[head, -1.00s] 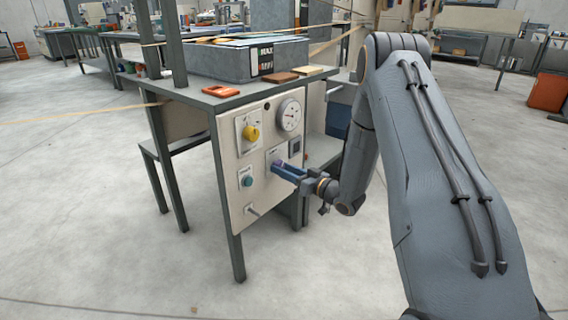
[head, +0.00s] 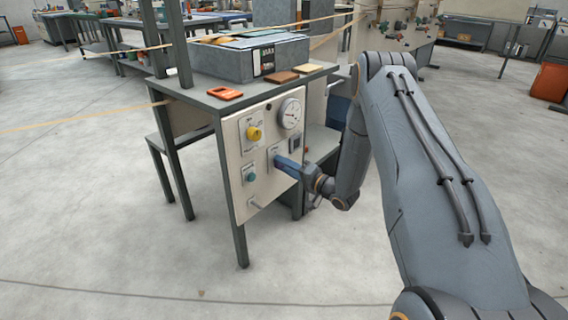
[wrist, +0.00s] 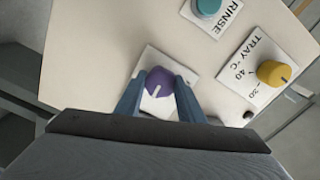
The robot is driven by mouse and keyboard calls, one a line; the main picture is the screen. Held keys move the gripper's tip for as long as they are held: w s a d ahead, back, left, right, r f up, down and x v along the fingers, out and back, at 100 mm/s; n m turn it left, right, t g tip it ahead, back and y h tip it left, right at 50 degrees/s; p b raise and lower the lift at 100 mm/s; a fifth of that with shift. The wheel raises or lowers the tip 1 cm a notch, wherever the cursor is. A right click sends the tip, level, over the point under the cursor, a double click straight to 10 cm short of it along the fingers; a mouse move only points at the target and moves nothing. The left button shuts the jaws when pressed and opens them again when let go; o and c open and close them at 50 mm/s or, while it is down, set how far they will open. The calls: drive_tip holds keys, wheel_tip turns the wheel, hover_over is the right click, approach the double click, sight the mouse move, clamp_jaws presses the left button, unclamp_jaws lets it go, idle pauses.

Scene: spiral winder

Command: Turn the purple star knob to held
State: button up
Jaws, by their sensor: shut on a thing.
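The purple star knob (wrist: 158,79) sits on a pale plate of the panel in the wrist view. A short white mark on it points toward the lower edge of the picture, slightly left. My gripper (wrist: 158,92) has one blue finger on each side of the knob and is shut on it. In the head view my gripper (head: 284,164) reaches the panel's front from the right and hides the knob. The lettering around the knob is not readable, so I cannot tell which position it is at.
On the same cream panel (head: 233,160) are a yellow knob (head: 254,133), a round gauge (head: 290,113), a teal button (head: 250,174) and a small lever (head: 257,204). A grey box (head: 240,60) stands on the bench above. Open floor lies in front.

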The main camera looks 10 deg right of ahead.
drive_tip(key=m+p, duration=0.1)
drive_tip(key=m, duration=0.5)
drive_tip(key=shift+s+a+m+p, duration=0.1)
drive_tip(key=shift+m+p, duration=0.2)
drive_tip(key=shift+p, duration=0.1)
idle(0.3)
drive_tip(key=o, duration=1.1)
drive_tip(key=p+v, duration=0.1)
drive_tip(key=v, duration=0.7)
